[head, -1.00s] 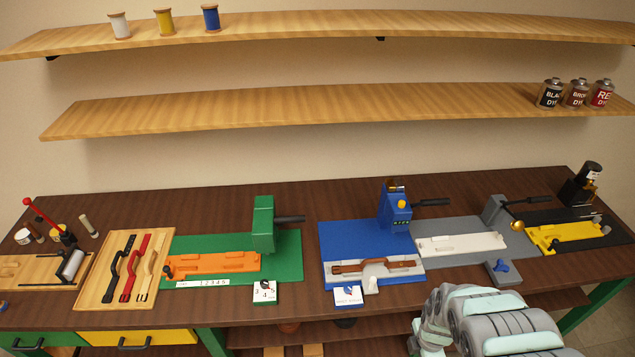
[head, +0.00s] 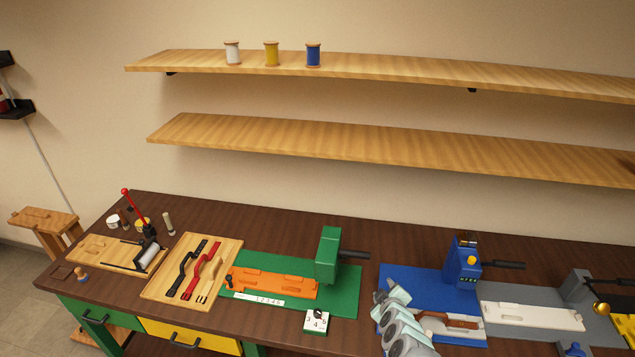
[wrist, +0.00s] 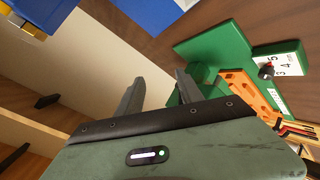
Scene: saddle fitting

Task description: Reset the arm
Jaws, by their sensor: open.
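My arm shows in the head view at the lower right, in front of the blue station (head: 415,290), and hides part of it. My gripper (wrist: 158,90) shows in the wrist view with its two fingers apart and nothing between them. Beyond the fingers in the wrist view are the brown bench top (wrist: 155,45), the green station (wrist: 215,55) and its orange fixture (wrist: 240,90). The gripper's fingertips cannot be made out in the head view. A brown strap (head: 455,322) lies on the blue station, partly hidden by my arm.
The green station (head: 350,292) stands left of my arm, with a white numbered dial (head: 316,321) in front. A wooden tray (head: 160,285) holds black, red and cream straps. A grey station (head: 545,335) is at right. Two shelves (head: 400,75) hang above; the upper carries several spools.

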